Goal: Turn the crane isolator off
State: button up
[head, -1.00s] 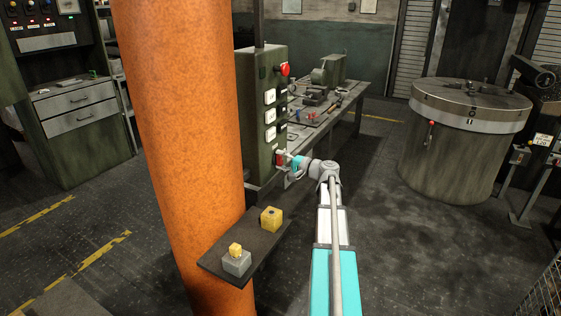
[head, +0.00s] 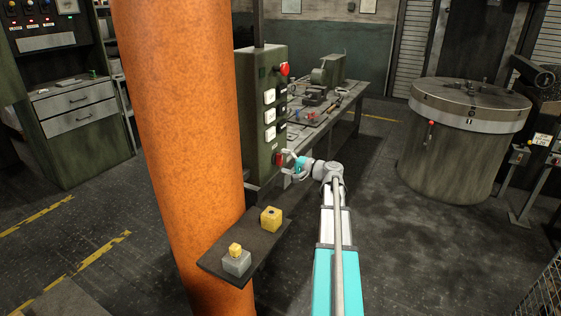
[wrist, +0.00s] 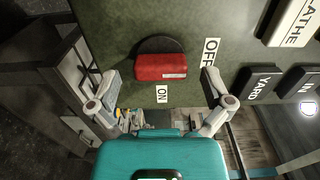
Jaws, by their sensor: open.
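The crane isolator is a red handle (wrist: 161,68) on a dark round base, low on a green cabinet (head: 257,110). In the wrist view its long side lies across the picture, with its right end towards the OFF label (wrist: 211,53). The ON label (wrist: 162,94) is below its middle. The handle also shows in the head view (head: 279,159), low on the cabinet. My gripper (wrist: 160,82) is open and empty, its fingers spread to either side of the handle, apart from it. In the head view my gripper (head: 289,163) is just right of the handle.
Plates reading LATHE (wrist: 292,22) and YARD (wrist: 262,82) are on the same cabinet face. A red knob (head: 284,69) is higher up. An orange column (head: 180,140) with a small shelf (head: 225,266) stands left of my arm. A workbench (head: 345,105) is behind the cabinet.

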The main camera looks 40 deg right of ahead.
jog(key=v, duration=1)
jog(key=shift+s, duration=0.25)
jog(key=shift+s, duration=0.1)
dwell(0.3)
